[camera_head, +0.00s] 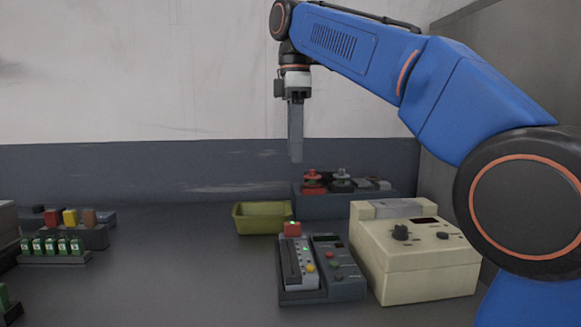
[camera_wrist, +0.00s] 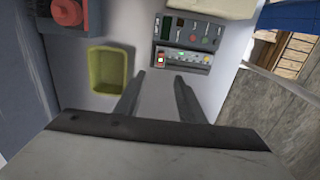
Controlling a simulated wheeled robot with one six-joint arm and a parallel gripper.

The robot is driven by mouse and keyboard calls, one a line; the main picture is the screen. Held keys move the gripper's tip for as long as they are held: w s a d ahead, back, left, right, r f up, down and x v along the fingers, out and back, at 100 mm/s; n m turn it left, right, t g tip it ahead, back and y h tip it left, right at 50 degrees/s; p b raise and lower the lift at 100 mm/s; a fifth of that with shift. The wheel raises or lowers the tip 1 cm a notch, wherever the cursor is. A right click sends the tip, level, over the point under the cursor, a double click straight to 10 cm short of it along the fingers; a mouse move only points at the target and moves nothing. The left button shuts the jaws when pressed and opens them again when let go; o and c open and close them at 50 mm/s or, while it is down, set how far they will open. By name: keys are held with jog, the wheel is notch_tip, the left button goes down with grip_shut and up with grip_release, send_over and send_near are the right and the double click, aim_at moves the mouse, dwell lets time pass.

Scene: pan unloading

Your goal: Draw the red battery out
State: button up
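A red block (camera_head: 292,229), which looks like the red battery, sits at the back end of a grey device (camera_head: 298,268) with small lit buttons. In the wrist view the red block (camera_wrist: 160,60) shows small beside a green light, at the left end of the device (camera_wrist: 187,58). How deep it sits cannot be told. Another red block (camera_head: 52,217) stands in a rack at the far left. My gripper (camera_head: 296,160) points down, high above the table and behind the device. In the wrist view my gripper (camera_wrist: 158,85) has its fingers apart with nothing between them.
A cream machine (camera_head: 415,262) stands close right of the device. An olive tray (camera_head: 262,217) lies behind it to the left. A blue-grey box with red and grey knobs (camera_head: 345,199) stands at the back. Green-bodied items (camera_head: 52,246) stand at left. The table's middle left is clear.

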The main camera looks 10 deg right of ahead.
aim_at(295, 222)
notch_tip(295, 222, down, 17)
jog(key=shift+s, duration=0.15)
dwell(0.5)
grip_shut()
